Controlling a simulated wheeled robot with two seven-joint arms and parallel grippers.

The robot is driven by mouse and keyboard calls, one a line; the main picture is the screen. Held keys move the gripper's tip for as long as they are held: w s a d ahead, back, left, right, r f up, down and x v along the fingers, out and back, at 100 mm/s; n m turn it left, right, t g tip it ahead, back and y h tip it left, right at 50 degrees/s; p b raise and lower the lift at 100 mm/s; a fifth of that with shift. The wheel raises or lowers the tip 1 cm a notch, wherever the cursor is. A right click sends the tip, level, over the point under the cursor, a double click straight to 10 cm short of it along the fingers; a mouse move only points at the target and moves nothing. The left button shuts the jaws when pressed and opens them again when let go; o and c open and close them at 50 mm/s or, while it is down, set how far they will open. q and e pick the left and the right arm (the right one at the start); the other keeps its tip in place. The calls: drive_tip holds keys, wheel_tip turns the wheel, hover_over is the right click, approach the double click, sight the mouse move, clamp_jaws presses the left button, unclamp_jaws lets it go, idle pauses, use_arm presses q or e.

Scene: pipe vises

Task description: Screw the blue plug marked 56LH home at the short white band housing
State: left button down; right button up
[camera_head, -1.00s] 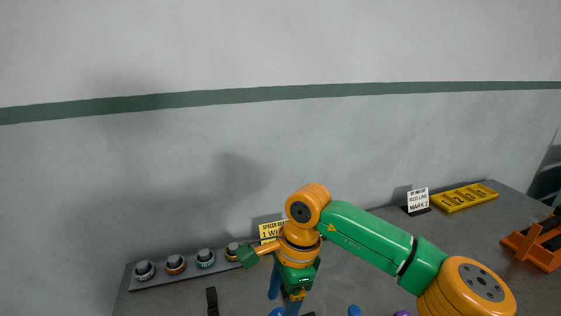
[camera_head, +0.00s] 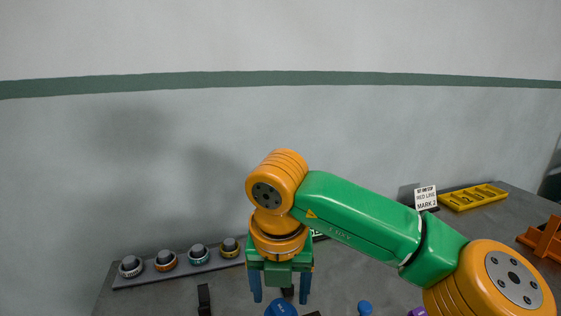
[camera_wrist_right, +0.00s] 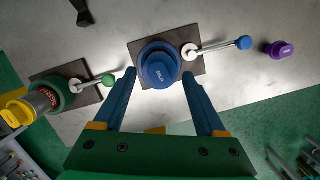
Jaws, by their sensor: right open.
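My right gripper (camera_head: 281,298) points down with its two blue fingers spread, and nothing is held between them. In the right wrist view its fingertips (camera_wrist_right: 159,76) lie on either side of a round blue plug (camera_wrist_right: 160,70) with small white lettering, too small to read surely. The plug sits over a wider blue ring housing (camera_wrist_right: 146,57) on a dark square plate. I cannot tell whether the fingers touch it. In the head view the blue plug (camera_head: 281,309) shows at the bottom edge, below the gripper. No white band can be made out. My left gripper is not in view.
A white lever with a blue knob (camera_wrist_right: 245,43) stands right of the housing, and a purple plug (camera_wrist_right: 278,50) lies beyond it. A green vise (camera_wrist_right: 54,92) holds a pipe at left. A rack of rings (camera_head: 180,264), a yellow tray (camera_head: 473,197) and an orange stand (camera_head: 543,240) are further off.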

sight(279, 306)
drive_tip(key=shift+m, duration=1)
drive_tip(key=m+h, duration=0.1)
drive_tip(key=m, duration=0.3)
drive_tip(key=shift+m, duration=0.4)
drive_tip(key=shift+d+f, duration=0.1)
drive_tip(key=shift+s+b+x, duration=0.2)
drive_tip(key=shift+b+x, duration=0.75)
drive_tip(key=shift+x, duration=0.15)
